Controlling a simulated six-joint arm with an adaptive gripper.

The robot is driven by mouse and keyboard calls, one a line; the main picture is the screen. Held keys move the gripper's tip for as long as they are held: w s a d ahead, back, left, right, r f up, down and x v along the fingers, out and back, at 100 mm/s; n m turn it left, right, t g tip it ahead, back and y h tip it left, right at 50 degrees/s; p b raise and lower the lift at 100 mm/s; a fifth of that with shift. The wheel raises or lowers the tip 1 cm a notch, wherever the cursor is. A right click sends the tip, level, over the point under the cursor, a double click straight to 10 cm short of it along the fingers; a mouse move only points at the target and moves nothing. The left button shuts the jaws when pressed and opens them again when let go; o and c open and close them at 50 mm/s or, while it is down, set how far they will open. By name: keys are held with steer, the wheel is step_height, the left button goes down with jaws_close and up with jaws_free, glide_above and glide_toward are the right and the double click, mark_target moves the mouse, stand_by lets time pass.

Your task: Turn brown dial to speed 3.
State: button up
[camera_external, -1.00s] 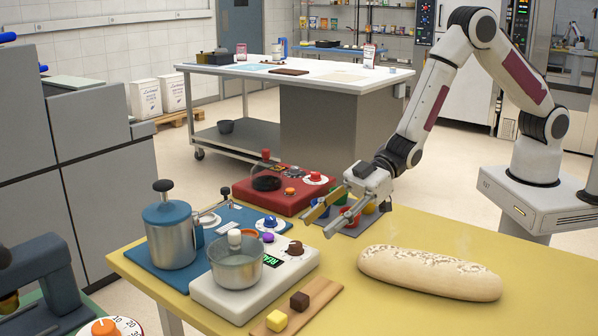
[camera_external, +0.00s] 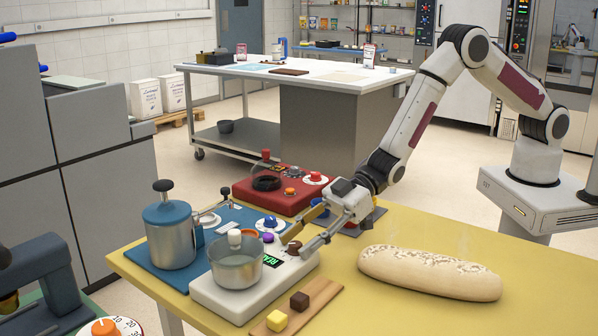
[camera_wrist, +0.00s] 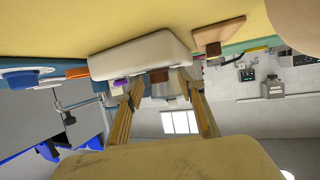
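The brown dial (camera_external: 294,247) is on the white device (camera_external: 232,302) with the green display, at its back right corner beside the display. My gripper (camera_external: 295,248) is open, with one finger on each side of the dial. In the wrist view, the brown dial (camera_wrist: 159,76) shows between my two fingertips (camera_wrist: 159,82), with a gap that seems to remain around it. The dial's pointer and speed marks are too small or hidden to read.
A metal bowl (camera_external: 236,270) sits on the white device. A purple knob (camera_external: 267,238) is close to my left finger. A blue dial (camera_external: 270,222), a red device (camera_external: 275,197) and a bread loaf (camera_external: 430,273) are nearby.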

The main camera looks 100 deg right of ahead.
steer(key=c, duration=1.1)
steer(key=shift+a+m+t+h, duration=0.1)
steer(key=shift+m+t+h, duration=0.4)
steer(key=shift+m+h, duration=0.4)
steer(key=o, duration=1.1)
steer(key=shift+s, duration=0.15)
steer(key=v, duration=1.1)
steer(key=shift+s+r, duration=0.25)
steer(key=shift+s, duration=0.05)
